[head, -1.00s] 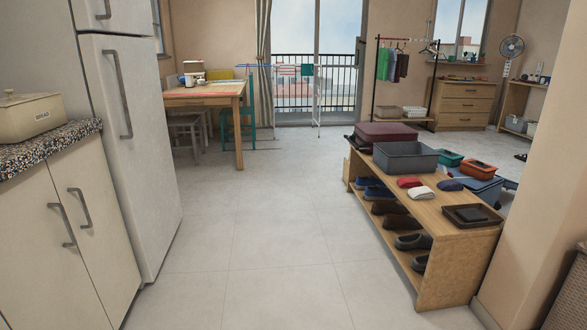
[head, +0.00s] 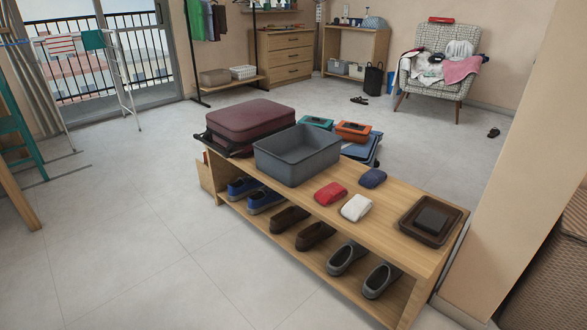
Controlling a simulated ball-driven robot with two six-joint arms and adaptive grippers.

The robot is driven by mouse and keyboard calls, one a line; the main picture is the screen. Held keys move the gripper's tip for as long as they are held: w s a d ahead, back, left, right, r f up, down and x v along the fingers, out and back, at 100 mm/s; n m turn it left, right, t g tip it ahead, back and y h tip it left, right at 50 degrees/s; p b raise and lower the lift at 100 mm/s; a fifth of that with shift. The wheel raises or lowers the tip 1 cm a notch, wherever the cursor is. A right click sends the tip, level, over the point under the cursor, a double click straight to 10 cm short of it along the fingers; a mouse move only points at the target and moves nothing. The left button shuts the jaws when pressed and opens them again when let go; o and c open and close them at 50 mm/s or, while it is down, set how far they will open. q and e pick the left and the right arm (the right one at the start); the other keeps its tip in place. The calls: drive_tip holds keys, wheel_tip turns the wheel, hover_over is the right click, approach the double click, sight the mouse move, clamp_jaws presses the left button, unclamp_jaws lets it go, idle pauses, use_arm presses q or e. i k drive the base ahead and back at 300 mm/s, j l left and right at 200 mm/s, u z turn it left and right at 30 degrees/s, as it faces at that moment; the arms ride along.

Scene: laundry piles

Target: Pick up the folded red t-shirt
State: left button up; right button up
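A small folded red cloth bundle (head: 330,193) lies on the wooden shoe bench (head: 400,245), between a grey bin and a white folded bundle. A flat red folded item (head: 441,20) lies on top of the back of the patterned armchair (head: 428,75) at the far right. I cannot tell from this distance which of the two is a t-shirt. Neither of my grippers is in view.
On the bench are a maroon suitcase (head: 250,118), grey bin (head: 297,155), white bundle (head: 356,208), navy bundle (head: 372,178) and brown tray (head: 431,220). Shoes fill its lower shelf. Crates (head: 353,131) stand behind it. A wall corner (head: 520,160) is at right.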

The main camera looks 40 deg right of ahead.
sight(332, 193)
drive_tip(key=i+z, duration=0.25)
drive_tip(key=i, duration=0.25)
drive_tip(key=i+j+z, duration=0.1)
drive_tip(key=i+z, duration=0.15)
drive_tip(key=i, duration=0.25)
drive_tip(key=i+j+z, duration=0.25)
drive_tip(key=i, duration=0.25)
